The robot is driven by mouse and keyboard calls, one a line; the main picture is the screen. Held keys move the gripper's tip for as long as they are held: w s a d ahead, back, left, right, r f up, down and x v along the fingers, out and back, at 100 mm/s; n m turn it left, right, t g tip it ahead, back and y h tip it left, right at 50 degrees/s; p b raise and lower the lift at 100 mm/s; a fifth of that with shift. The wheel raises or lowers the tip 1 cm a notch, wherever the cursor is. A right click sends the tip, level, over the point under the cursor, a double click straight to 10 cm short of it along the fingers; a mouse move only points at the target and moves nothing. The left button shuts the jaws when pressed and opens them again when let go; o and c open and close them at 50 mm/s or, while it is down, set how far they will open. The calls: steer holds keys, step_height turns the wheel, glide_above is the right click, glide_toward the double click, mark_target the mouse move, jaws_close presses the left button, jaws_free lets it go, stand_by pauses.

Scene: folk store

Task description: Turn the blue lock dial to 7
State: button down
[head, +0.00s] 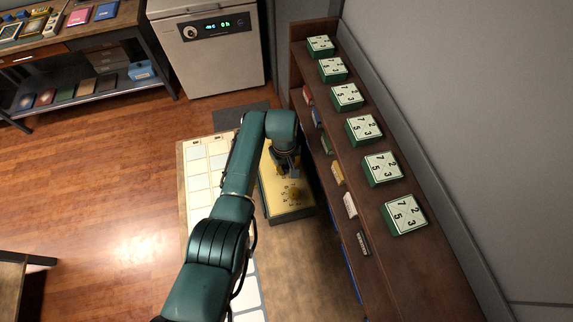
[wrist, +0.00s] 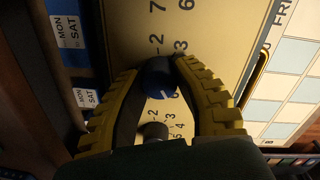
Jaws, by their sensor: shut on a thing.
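The blue lock dial (wrist: 158,76) is a round knob on a tan panel (wrist: 128,18) with printed numbers, in the wrist view. My gripper (wrist: 162,82) has its two yellow-and-black fingers shut on the dial, one on each side. A 7 and a 3 are printed beyond the dial; the fingers hide part of its number ring, and I cannot tell its setting. A grey knob (wrist: 154,131) with its own numbers sits nearer, between the fingers. In the head view my gripper (head: 286,168) is over the tan box (head: 272,196), and the arm hides the blue dial.
A brown shelf (head: 443,262) stands right of the box, with several green-and-white number blocks (head: 364,128) on top. A pale grid board (head: 198,182) lies to the left. An appliance with a green display (head: 210,50) stands behind. The wooden floor (head: 110,190) at left is clear.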

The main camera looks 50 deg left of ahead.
steer(key=shift+f+m, duration=0.1)
steer(key=shift+m, duration=0.3)
steer(key=m, duration=0.2)
steer(key=shift+m+b, duration=0.3)
steer(key=shift+m, duration=0.1)
steer(key=shift+m+b, duration=0.35)
steer(key=shift+m, duration=1.85)
steer(key=shift+h, duration=0.3)
steer(key=c, duration=0.7)
jaws_free()
steer(key=shift+s, duration=0.1)
steer(key=shift+c, duration=0.2)
steer(key=shift+o, duration=0.2)
steer(key=shift+r, duration=0.2)
step_height(320, 180, up, 12)
steer(key=shift+a+f, duration=0.15)
steer(key=shift+a, duration=0.05)
